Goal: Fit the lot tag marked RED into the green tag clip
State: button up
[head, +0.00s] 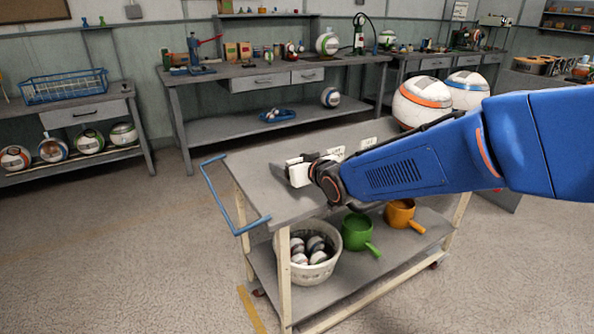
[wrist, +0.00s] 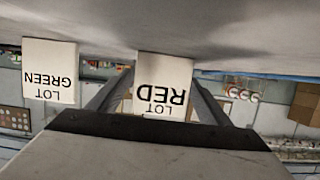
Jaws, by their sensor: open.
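The RED lot tag (wrist: 162,82) is a white block with black lettering, upside down in the wrist view. It stands between the two fingers of my gripper (wrist: 158,98), which is open. Whether a finger touches it is unclear. In the head view my gripper (head: 316,173) is low over the near left part of the trolley top, with a white tag (head: 299,173) at its tip. The GREEN lot tag (wrist: 49,72) stands beside the RED one, left in the wrist view. I cannot make out the green tag clip.
The grey trolley top (head: 262,164) also bears another white tag (head: 368,142) and large balls (head: 422,102). Below are a bucket of balls (head: 312,262), a green pot (head: 357,232) and an orange pot (head: 400,214). Cluttered workbenches (head: 262,72) stand behind, with open floor between.

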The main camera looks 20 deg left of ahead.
jog(key=shift+w+a, duration=0.15)
jog(key=c, duration=1.1)
jog(key=shift+r, duration=0.1)
